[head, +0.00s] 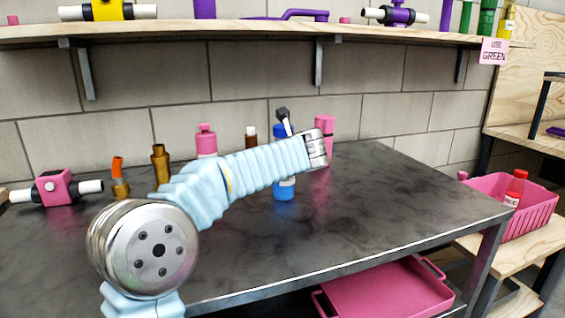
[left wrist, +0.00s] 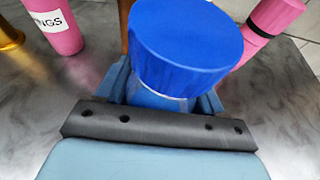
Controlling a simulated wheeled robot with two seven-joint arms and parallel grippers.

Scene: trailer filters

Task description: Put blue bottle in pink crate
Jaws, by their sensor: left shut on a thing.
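The blue bottle (head: 284,190) stands upright on the dark table, with its middle hidden behind my left arm in the head view. Its blue cap fills the middle of the left wrist view (left wrist: 185,45). My left gripper (left wrist: 163,98) is shut on the bottle, with a finger on either side below the cap. The fingers are mostly hidden in the head view. The pink crate (head: 536,217) is at the far right on a lower wooden stand. A red bottle (head: 516,187) with a white label is in it. My right gripper is not in view.
A pink bottle (head: 206,140), brown bottle (head: 251,137) and another pink bottle (head: 325,125) stand near the blue one. Brass fittings (head: 160,165) are further left. A shelf (head: 250,30) hangs above. The table's right part is clear. A pink tray (head: 390,290) sits below.

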